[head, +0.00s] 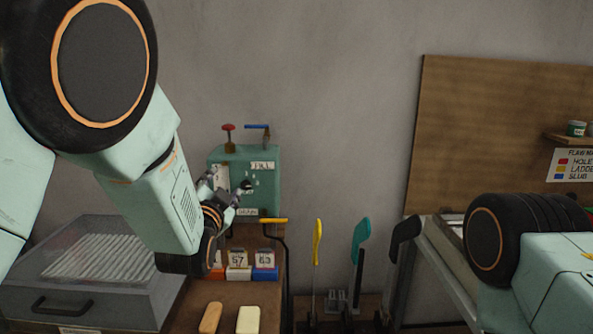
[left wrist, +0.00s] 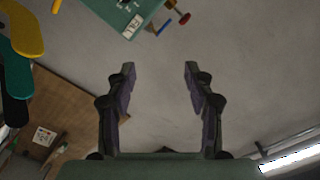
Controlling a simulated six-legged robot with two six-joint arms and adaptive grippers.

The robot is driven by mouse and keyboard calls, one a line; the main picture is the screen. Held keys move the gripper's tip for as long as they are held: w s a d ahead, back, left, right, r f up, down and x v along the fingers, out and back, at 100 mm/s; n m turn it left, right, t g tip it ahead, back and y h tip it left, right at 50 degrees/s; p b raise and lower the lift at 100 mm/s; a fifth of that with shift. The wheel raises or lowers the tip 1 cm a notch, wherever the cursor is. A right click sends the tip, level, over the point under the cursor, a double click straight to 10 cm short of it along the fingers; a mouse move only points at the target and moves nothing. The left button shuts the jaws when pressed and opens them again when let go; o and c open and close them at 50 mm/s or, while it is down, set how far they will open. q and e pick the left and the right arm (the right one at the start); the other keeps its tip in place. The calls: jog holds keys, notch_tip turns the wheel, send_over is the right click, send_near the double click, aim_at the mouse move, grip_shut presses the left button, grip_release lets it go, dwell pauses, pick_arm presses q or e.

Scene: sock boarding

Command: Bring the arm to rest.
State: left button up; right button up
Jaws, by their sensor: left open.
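My left arm (head: 155,190) comes in from the upper left in the head view and hangs over the bench. Its gripper (head: 232,189) is in front of the green box with valves (head: 262,162), partly hidden by the wrist. In the left wrist view the gripper (left wrist: 159,70) has its two fingers spread wide, with nothing but wall between them. The green box also shows in the left wrist view (left wrist: 106,12), beyond the fingertips. Part of my right arm (head: 540,265) shows at the lower right of the head view; its gripper is out of sight.
A grey case with a clear lid (head: 85,305) stands at the lower left. Numbered blocks (head: 239,273) and two bars (head: 248,320) are on the brown bench. Yellow (head: 318,242) and teal (head: 361,242) paddles stand upright to the right. A wooden board (head: 490,130) is behind.

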pick_arm(q)
jog(key=s+a+f+n+g+b, duration=0.1)
jog(key=s+a+f+n+g, duration=0.15)
jog(key=s+f, duration=0.55)
jog(key=s+a+f+n+g+b, duration=0.15)
jog(key=s+f+g, duration=0.25)
jog(key=f, duration=0.8)
jog(key=s+a+f+n+g+b, duration=0.1)
jog(key=s+f+n+g, duration=0.2)
jog(key=s+f, duration=0.5)
jog(key=s+a+f+n+g+b, duration=0.1)
jog(key=s+f+g+b, duration=0.2)
jog(key=s+f, duration=0.8)
jog(key=s+f+n+g+b, duration=0.1)
jog(key=s+f+g+b, duration=0.2)
jog(key=s+f, duration=0.8)
jog(key=s+g, duration=0.2)
jog(key=s, duration=0.5)
jog(key=shift+a, duration=0.35)
jog(key=shift+g, duration=0.25)
jog(key=shift+c, duration=0.3)
